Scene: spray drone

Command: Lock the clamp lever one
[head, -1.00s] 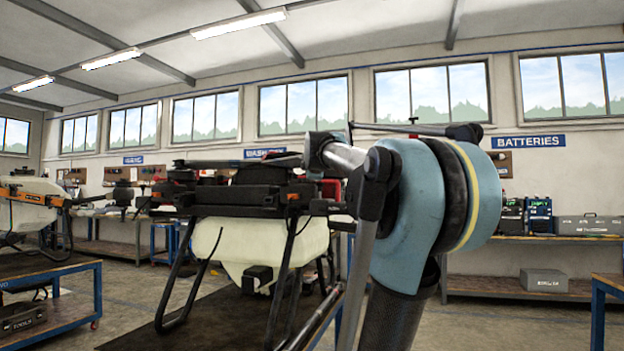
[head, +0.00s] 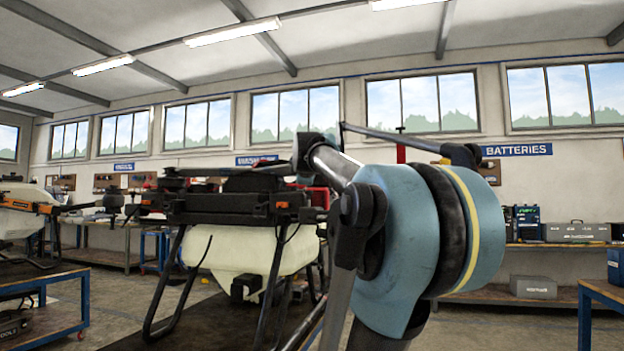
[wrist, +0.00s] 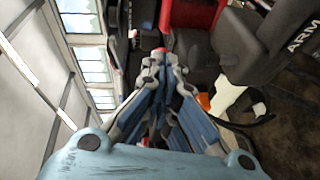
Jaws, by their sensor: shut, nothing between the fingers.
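The spray drone (head: 230,205) stands left of centre in the head view, with a dark frame over a cream tank (head: 235,247). A small orange part (head: 282,205) sits on its frame; I cannot tell whether it is clamp lever one. In the wrist view my gripper (wrist: 163,58) is shut and empty, its fingertips close together. An orange piece (wrist: 203,101) shows beside the right finger. My gripper is hidden behind my arm in the head view.
A second drone (head: 25,215) rests on a cart (head: 60,285) at the left. Battery benches with boxes (head: 577,232) line the right wall. A blue table edge (head: 600,290) is at the lower right. Open floor (head: 470,330) lies at the lower right of centre.

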